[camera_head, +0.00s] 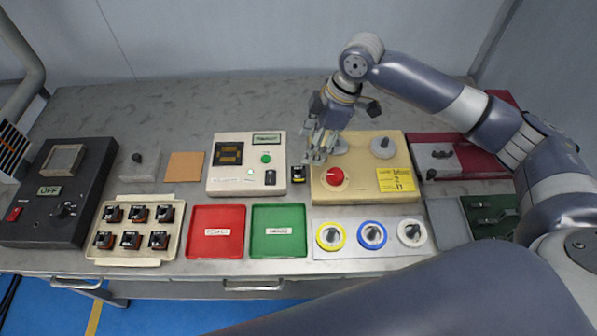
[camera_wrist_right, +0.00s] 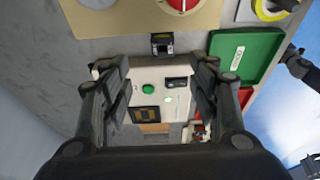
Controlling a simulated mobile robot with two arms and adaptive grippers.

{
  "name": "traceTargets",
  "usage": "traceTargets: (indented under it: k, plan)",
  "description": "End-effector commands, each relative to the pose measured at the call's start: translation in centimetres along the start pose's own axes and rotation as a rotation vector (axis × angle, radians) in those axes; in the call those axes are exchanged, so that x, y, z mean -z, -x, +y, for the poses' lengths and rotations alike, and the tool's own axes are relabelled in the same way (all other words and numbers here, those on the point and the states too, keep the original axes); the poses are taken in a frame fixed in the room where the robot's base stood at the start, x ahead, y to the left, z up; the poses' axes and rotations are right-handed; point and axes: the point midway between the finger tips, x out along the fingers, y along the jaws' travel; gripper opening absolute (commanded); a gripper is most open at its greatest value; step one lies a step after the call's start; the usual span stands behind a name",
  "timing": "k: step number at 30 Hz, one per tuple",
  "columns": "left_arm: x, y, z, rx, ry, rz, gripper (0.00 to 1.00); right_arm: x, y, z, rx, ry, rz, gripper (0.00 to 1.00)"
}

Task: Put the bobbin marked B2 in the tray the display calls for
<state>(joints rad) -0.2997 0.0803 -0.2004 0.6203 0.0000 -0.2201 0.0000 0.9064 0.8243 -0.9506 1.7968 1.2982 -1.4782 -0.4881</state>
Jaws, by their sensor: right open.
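My right gripper (camera_head: 318,158) is open and empty above the left part of the tan winder. In the right wrist view its two fingers (camera_wrist_right: 160,95) stand apart, with the white display box between them. Several small dark bobbins (camera_head: 132,240) sit in a cream holder (camera_head: 92,252) on the left; I cannot read their marks. A small black piece with a yellow top (camera_head: 299,174) is between the display box (camera_head: 216,183) and the winder; it also shows in the wrist view (camera_wrist_right: 162,44). A red tray (camera_head: 217,250) and green tray (camera_head: 278,245) lie in front.
The tan winder (camera_head: 350,192) has a red knob (camera_head: 333,177). A black box marked OFF (camera_head: 90,180) is at the far left. The table's back strip is clear.

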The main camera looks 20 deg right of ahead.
Motion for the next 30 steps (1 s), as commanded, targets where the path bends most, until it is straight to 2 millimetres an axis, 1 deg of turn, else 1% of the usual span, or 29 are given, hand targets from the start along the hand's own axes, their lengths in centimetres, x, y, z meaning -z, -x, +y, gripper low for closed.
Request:
traceTargets:
  k: [2,6,9,14,17,20,21,24,27,30]
  plan:
    - [0.0,0.2,0.0,0.000,0.000,0.000,0.40,-0.2,-0.9,-0.5,0.020,-0.002,-0.007,0.55]
    - [0.0,0.5,0.0,0.000,0.000,0.000,0.40,-0.1,-3.1,-0.5,0.019,-0.002,-0.006,0.55]
    - [0.1,0.6,0.0,0.000,0.001,0.000,0.40,-0.1,-4.5,-0.4,0.017,-0.002,-0.005,0.55]
    - [0.1,0.8,0.0,0.000,0.001,0.000,0.40,-0.1,-5.6,-0.4,0.014,0.000,-0.005,0.55]
    - [0.1,1.4,0.0,0.000,0.001,0.000,0.40,-0.1,-6.6,-0.5,0.016,-0.002,-0.006,0.55]
    - [0.2,2.0,0.0,0.000,0.001,0.000,0.40,-0.1,-8.2,-0.6,0.016,-0.002,-0.006,0.55]
    - [0.2,2.1,0.0,0.000,0.001,0.000,0.40,-0.1,-8.9,-0.6,0.016,-0.002,-0.006,0.55]
    - [0.2,2.2,0.0,0.000,0.001,0.000,0.40,-0.1,-10.1,-0.5,0.014,-0.001,-0.005,0.55]
    - [0.2,2.2,0.0,0.000,0.001,0.000,0.40,-0.2,-10.7,-0.5,0.012,0.000,-0.005,0.55]
    - [0.2,2.2,0.0,0.000,0.001,0.000,0.40,-0.2,-10.7,-0.5,0.012,0.000,-0.005,0.55]
